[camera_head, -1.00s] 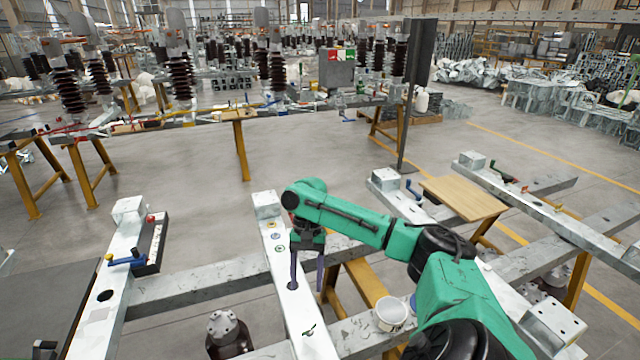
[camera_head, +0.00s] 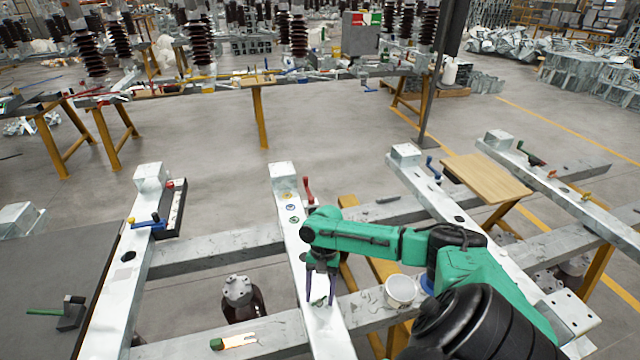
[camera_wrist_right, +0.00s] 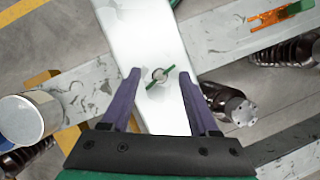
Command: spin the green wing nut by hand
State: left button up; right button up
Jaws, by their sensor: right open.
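The green wing nut (camera_wrist_right: 152,84) sits on a stud on the pale steel beam (camera_wrist_right: 140,32), with its wings slanted in the right wrist view. In the head view it is a small dark green shape (camera_head: 319,301) on the beam. My right gripper (camera_wrist_right: 158,72) is open, with its two purple fingers on either side of the nut in the wrist view. In the head view this gripper (camera_head: 320,300) points down over the nut. I cannot tell whether the fingertips reach down to its height. My left gripper is not in view.
A white bucket (camera_head: 400,291) stands right of the gripper. A red-handled tool (camera_head: 308,190) and coloured rings (camera_head: 291,207) are farther up the beam. A green-ended tool (camera_head: 217,344) lies on the front crossbeam. A dark tray (camera_head: 171,212) and blue handle (camera_head: 146,223) are left.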

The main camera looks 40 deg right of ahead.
jog(key=shift+d+f, duration=0.1)
jog(key=shift+d, duration=0.15)
grip_shut()
jog(key=shift+a, duration=0.1)
jog(key=shift+n, duration=0.3)
